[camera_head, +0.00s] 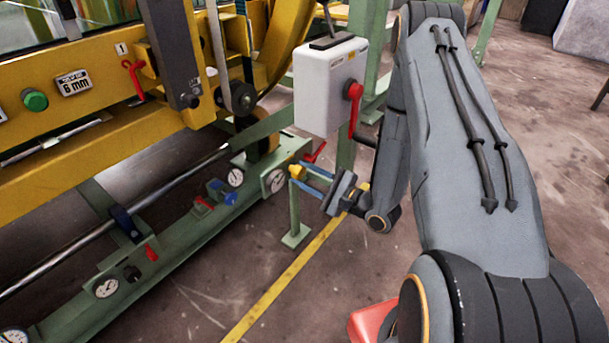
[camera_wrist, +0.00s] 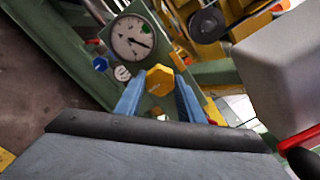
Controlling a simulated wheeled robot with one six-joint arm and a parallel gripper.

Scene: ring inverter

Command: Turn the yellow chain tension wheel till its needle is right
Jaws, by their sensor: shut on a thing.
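The yellow wheel (camera_wrist: 160,79) is a small faceted knob between the blue fingers of my gripper (camera_wrist: 160,98) in the wrist view. In the head view the yellow wheel (camera_head: 297,172) shows at the fingertips of my gripper (camera_head: 305,178), beside a green post. My gripper is shut on the wheel. A round white gauge (camera_wrist: 132,37) stands beyond the wheel, up and left in the wrist view. Its dark needle points right and slightly down, below a green mark (camera_wrist: 147,28) on the dial. Which gauge belongs to the wheel is not labelled legibly.
A grey-white box (camera_head: 330,85) with a red-handled crank (camera_head: 354,95) stands close above my gripper. A blue knob (camera_wrist: 100,64) and a small white dial (camera_wrist: 122,73) are left of the wheel. The green rail (camera_head: 100,295) carries several gauges. Floor at right is open.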

